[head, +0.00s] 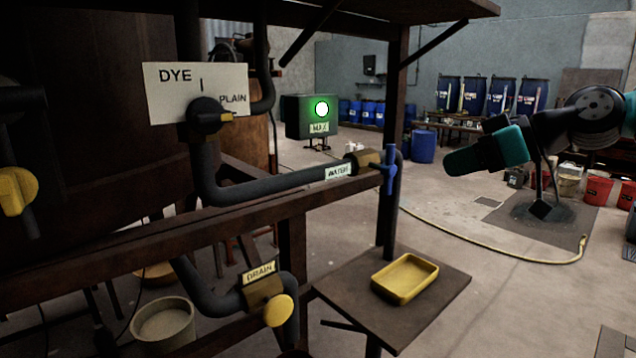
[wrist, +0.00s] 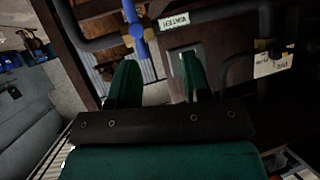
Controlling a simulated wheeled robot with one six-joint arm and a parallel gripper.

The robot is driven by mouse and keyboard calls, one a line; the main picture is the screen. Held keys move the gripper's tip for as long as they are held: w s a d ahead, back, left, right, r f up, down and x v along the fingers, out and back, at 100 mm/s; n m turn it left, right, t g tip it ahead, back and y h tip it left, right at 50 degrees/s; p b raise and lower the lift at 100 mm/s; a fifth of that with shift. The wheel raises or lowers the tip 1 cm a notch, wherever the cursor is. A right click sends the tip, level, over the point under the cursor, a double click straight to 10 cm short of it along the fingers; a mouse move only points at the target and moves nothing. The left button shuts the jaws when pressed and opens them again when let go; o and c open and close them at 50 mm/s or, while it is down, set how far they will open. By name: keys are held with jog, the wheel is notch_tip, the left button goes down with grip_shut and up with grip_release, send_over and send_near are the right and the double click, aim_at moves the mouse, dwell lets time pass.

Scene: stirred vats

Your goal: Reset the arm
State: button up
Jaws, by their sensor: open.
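My gripper (head: 460,162) is at the right of the head view, held in the air and pointing left, clear of the pipes. In the wrist view its two green fingers (wrist: 158,80) are apart with nothing between them. The blue water valve handle (head: 389,170) is left of my gripper in the head view. It also shows just beyond the fingers in the wrist view (wrist: 138,38), with a gap between. The WATER label (head: 338,172) is on the pipe beside it.
A DYE/PLAIN selector (head: 207,117), a DRAIN valve (head: 277,310) and a yellow knob (head: 17,191) are at the left. A yellow tray (head: 405,278) lies on a small shelf (head: 442,300). A box with a lit green lamp (head: 312,115) stands behind. A hose (head: 480,244) crosses the open floor.

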jog(key=s+a+f+g+h, duration=0.2)
jog(key=s+a+f+g, duration=0.4)
jog(key=s+a, duration=0.7)
jog(key=s+f+m+g+h, duration=0.1)
jog(key=s+f, duration=0.2)
jog(key=s, duration=0.3)
jog(key=s+f+m+h, duration=0.1)
jog(key=s+f+h, duration=0.1)
jog(key=s, duration=0.5)
jog(key=shift+s+d+f+g, duration=0.25)
jog(key=shift+d+f+g, duration=0.15)
jog(key=shift+f, duration=0.35)
jog(key=shift+a, duration=0.1)
